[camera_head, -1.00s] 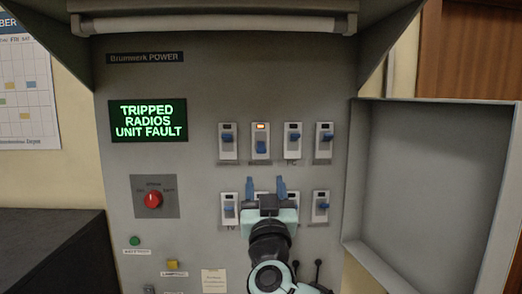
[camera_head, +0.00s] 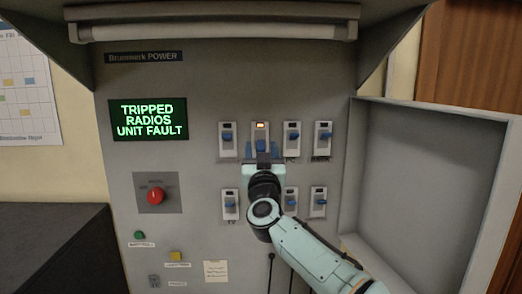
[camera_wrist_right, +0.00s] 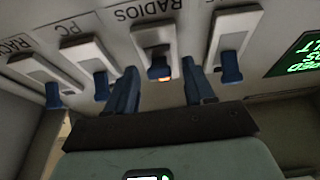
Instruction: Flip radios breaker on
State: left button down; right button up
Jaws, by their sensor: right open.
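The radios breaker (camera_head: 261,130) is in the top row of the grey panel, second from left, with its small lamp lit orange. Its blue lever sits lower than those beside it. In the right wrist view the breaker (camera_wrist_right: 150,36) is under the RADIOS label, and its lever (camera_wrist_right: 158,69) appears between my fingertips. My right gripper (camera_head: 262,150) is open and empty just below the breaker; its two blue fingers also show in the right wrist view (camera_wrist_right: 160,74). I cannot tell whether they touch the lever. My left gripper is out of view.
Other breakers flank it closely, such as one at left (camera_head: 228,139) and one at right (camera_head: 292,138); a second row is below, partly behind my arm. The display (camera_head: 149,120) reads TRIPPED RADIOS UNIT FAULT. An open cabinet door (camera_head: 430,190) stands right. A red knob (camera_head: 156,196) is lower left.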

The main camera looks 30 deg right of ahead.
jog(key=shift+s, duration=0.1)
grip_shut()
jog(key=shift+r, duration=0.15)
jog(key=shift+s+r+g+y, duration=0.2)
jog(key=shift+r+g+y, duration=0.45)
jog(key=shift+g, duration=0.85)
jog(key=shift+r+g+y, duration=0.25)
jog(key=shift+r+g, duration=0.05)
